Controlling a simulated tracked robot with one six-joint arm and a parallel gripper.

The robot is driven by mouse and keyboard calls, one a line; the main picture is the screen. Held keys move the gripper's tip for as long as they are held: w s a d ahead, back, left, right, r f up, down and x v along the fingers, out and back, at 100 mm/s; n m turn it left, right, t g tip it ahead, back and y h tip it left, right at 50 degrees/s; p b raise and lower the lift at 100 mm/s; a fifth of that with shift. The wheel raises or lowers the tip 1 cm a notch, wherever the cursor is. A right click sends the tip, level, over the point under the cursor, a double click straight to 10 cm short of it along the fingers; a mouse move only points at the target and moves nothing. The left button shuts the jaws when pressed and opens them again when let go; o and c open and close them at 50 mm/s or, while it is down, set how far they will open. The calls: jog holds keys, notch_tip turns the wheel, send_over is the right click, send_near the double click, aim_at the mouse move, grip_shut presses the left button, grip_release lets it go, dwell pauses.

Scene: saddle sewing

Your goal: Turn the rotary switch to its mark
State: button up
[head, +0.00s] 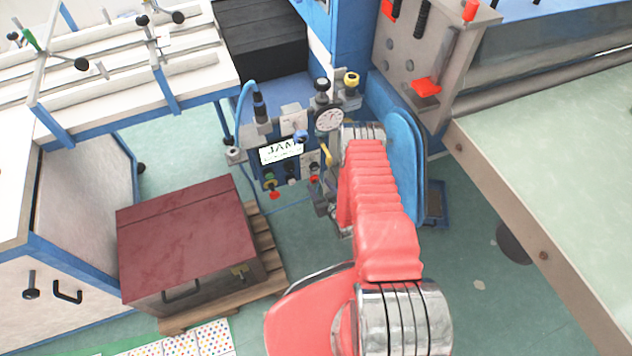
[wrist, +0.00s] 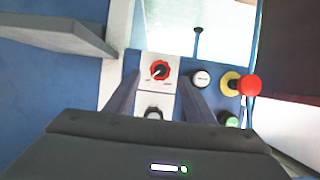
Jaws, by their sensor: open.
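The rotary switch (wrist: 160,70) is a red round knob with a dark centre and a pale pointer line, on a pale plate in the wrist view. The pointer seems to slant, but its exact angle and the mark on the plate are too small to read. My gripper (wrist: 160,82) is open, one dark finger on each side of the switch plate. The fingers look apart from the knob, and nothing is between them that I can see held.
Beside the switch are a white button (wrist: 201,79), a red mushroom button (wrist: 250,85) on yellow and a green button (wrist: 232,122). A grey ledge (wrist: 62,35) juts out at upper left. In the head view a gauge (head: 328,119) and a JAM sign (head: 282,151) are near my arm.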

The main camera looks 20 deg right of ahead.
aim_at(315, 180)
jog(key=shift+x, duration=2.15)
jog(key=shift+c, duration=0.2)
jog(key=c, duration=1)
